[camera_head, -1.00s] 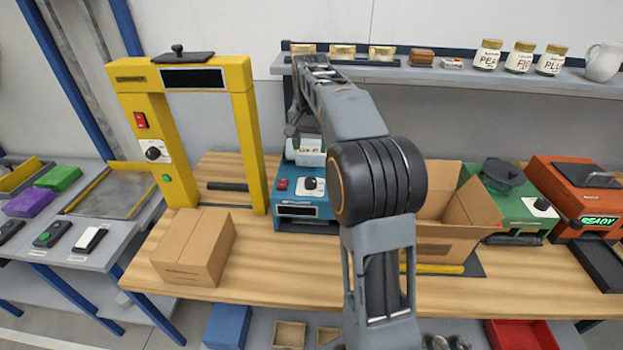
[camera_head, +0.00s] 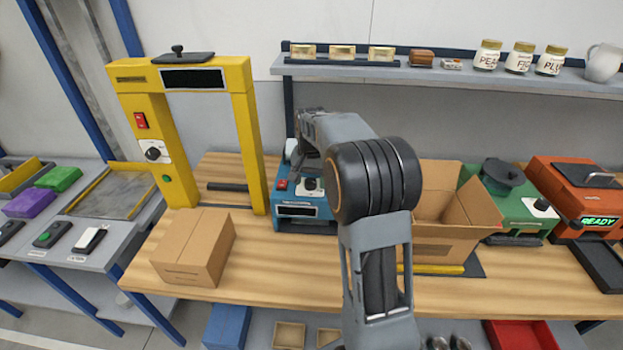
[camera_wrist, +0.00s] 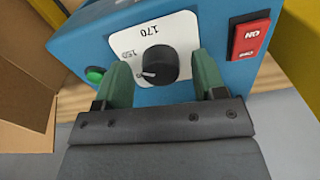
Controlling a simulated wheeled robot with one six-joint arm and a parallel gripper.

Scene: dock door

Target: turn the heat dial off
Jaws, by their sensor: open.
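The heat dial is a black round knob (camera_wrist: 157,68) on a white plate marked 150 and 170, on the front of a blue machine (camera_wrist: 105,38). In the wrist view its white pointer line faces left. My gripper (camera_wrist: 156,82) is open, with one green finger on each side of the knob and a gap showing on both sides. I cannot tell whether the fingertips touch the plate. A red switch (camera_wrist: 249,39) and a green button (camera_wrist: 95,74) flank the plate. In the head view the blue machine (camera_head: 310,225) stands on the bench, partly hidden by my arm.
A yellow frame machine (camera_head: 170,140) and a closed carton (camera_head: 195,250) are left of the blue machine. An open carton (camera_head: 470,215), a green machine (camera_head: 525,215) and an orange machine (camera_head: 570,185) are to the right. A shelf (camera_head: 440,68) with jars runs above.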

